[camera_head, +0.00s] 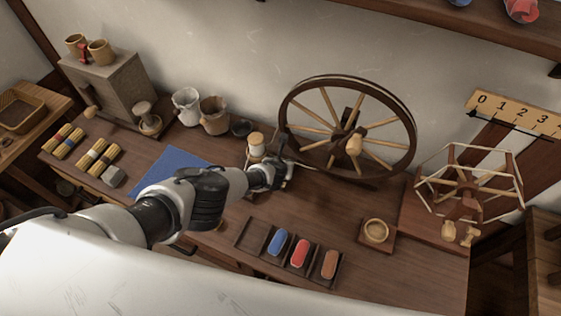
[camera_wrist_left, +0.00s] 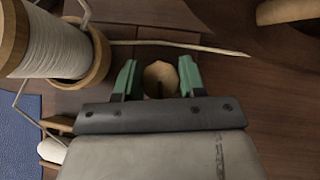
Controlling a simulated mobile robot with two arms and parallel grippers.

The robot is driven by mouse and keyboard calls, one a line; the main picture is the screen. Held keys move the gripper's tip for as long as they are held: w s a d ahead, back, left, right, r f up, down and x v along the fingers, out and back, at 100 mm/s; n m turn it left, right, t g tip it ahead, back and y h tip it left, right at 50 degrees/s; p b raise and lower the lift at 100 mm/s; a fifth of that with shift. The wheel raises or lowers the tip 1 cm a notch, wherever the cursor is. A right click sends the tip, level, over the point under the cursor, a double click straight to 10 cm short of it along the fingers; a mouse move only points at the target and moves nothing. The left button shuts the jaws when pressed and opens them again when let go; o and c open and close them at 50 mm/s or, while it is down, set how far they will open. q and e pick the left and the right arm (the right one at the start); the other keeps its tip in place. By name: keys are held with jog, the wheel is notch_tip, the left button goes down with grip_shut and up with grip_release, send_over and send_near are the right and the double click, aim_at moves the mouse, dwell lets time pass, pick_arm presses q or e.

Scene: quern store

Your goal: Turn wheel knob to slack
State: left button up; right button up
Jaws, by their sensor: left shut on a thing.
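The spinning wheel (camera_head: 409,128), with a dark rim and pale spokes, stands upright at the back of the table. My left gripper (camera_head: 284,176) reaches in from the left to the wheel's lower left, beside a thread bobbin (camera_head: 256,148). In the left wrist view its green-padded fingers (camera_wrist_left: 160,82) are shut on a round, pale wooden knob (camera_wrist_left: 160,76). The bobbin (camera_wrist_left: 50,42) stands close on the left there. In the head view the knob is hidden by the gripper. My right gripper is out of view.
A divided tray (camera_head: 238,243) with blue, red and brown pieces lies in front. A small bowl (camera_head: 376,230) and a skein winder (camera_head: 466,188) stand to the right. A numbered scale (camera_head: 514,113) is on the wall. A blue cloth (camera_head: 172,166) lies left; cups (camera_head: 214,116) stand behind.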

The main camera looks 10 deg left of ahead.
pick_arm(q)
jog(key=n+y+b, duration=0.2)
jog(key=n+y, duration=0.1)
jog(key=n, duration=0.1)
jog(key=shift+w+f+g, duration=0.1)
jog(key=shift+g, duration=0.2)
jog(key=shift+n+g+y+b, duration=0.4)
jog(key=shift+n+y+b, duration=0.45)
jog(key=shift+n, duration=0.35)
jog(key=shift+r, duration=0.2)
jog(key=o, duration=0.9)
jog(key=shift+c, duration=0.2)
jog(key=p+v, duration=0.8)
jog(key=v, duration=0.2)
jog(key=shift+d+r, duration=0.25)
